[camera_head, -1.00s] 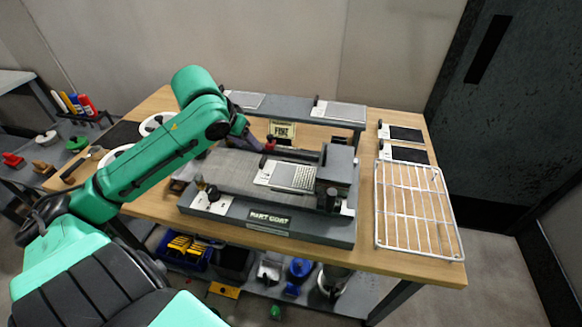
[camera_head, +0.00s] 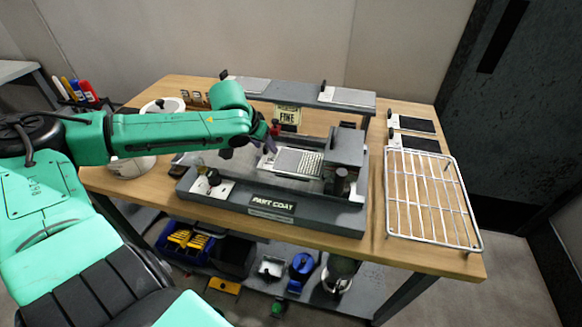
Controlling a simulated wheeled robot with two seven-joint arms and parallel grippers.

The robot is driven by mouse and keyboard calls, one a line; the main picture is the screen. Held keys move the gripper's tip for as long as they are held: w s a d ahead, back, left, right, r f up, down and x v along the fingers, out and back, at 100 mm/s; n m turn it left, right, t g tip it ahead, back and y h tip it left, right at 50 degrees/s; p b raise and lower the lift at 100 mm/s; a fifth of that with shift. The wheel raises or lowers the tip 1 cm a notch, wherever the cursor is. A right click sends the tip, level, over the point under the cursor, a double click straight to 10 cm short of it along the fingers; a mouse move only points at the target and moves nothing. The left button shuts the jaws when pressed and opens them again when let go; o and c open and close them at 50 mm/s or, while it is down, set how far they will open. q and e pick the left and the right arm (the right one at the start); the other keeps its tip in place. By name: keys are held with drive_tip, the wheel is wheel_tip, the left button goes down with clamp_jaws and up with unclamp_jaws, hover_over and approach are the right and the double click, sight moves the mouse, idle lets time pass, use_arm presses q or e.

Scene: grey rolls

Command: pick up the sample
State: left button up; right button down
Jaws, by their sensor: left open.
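A light grey textured panel with a white end strip and a small dark tab, which looks like a sample (camera_head: 298,162), lies flat on the bed of the grey coating machine (camera_head: 225,207) marked "FAST COAT". My left arm reaches in from the left. My left gripper (camera_head: 268,148) points down at the panel's left end, close to the dark tab. It is open; its fingertips are small and partly hidden by the wrist, and I cannot tell whether they touch the tab. My right gripper is out of view.
Similar panels lie on the raised back shelf (camera_head: 300,93). Two dark panels (camera_head: 414,124) lie at the right, behind a white wire rack (camera_head: 430,200). A "FINE" sign (camera_head: 289,117) stands behind the machine. The wooden table (camera_head: 390,262) has bare strips along its front edge.

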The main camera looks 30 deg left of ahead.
use_arm(q)
drive_tip(key=c, duration=0.8)
clamp_jaws()
drive_tip(key=shift+r+p, duration=0.3)
drive_tip(key=shift+r, duration=0.3)
wheel_tip(320, 180, up, 17)
drive_tip(key=p, duration=0.2)
